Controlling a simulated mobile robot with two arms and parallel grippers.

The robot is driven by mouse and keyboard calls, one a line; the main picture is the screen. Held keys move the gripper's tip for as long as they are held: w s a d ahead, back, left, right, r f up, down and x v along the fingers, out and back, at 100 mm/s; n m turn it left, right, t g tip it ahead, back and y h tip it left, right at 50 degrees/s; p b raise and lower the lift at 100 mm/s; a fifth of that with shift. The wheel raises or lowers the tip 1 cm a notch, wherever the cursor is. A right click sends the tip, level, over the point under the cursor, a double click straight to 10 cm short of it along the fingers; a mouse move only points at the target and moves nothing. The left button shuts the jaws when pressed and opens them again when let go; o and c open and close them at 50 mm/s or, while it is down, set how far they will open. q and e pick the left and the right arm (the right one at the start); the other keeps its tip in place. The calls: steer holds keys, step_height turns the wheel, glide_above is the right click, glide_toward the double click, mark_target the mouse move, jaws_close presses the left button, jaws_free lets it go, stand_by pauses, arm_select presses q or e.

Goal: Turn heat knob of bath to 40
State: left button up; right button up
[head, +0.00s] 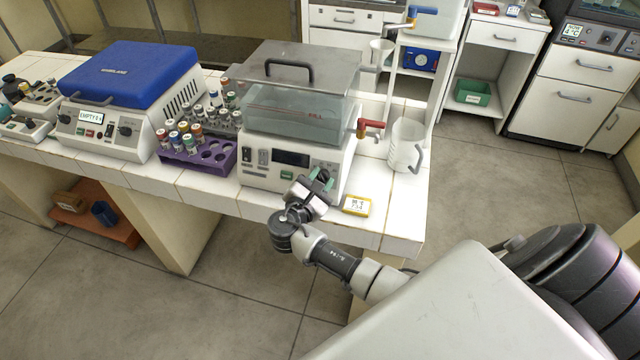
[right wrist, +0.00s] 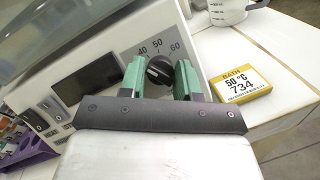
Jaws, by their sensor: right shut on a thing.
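The bath (head: 256,150) stands on the white tiled bench, a clear tank with a grey lid above a white control panel. Its black heat knob (right wrist: 158,70) is on the panel in the right wrist view, below the printed marks 40, 50 and 60. I cannot clearly tell which mark its pointer faces. My right gripper (head: 318,182) is at the panel's right end and hides the knob in the head view. Its green fingers (right wrist: 160,78) are shut on the knob, one on each side. My left gripper is not in view.
A yellow card (head: 356,205) reading "BATH 50 °C 734" lies right of the gripper, near the bench's front edge. A clear jug (head: 405,146) stands behind it. A purple tube rack (head: 203,160) and a blue-lidded device (head: 135,72) stand left of the bath.

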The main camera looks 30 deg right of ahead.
steer(key=shift+f+m+g+b, duration=0.15)
steer(key=shift+m+g+b, duration=0.45)
steer(key=shift+m, duration=0.9)
steer(key=o, duration=0.9)
steer(key=shift+a, duration=0.1)
steer(key=shift+b+v, duration=1.05)
steer(key=shift+v, duration=4.35)
steer(key=shift+w, duration=0.1)
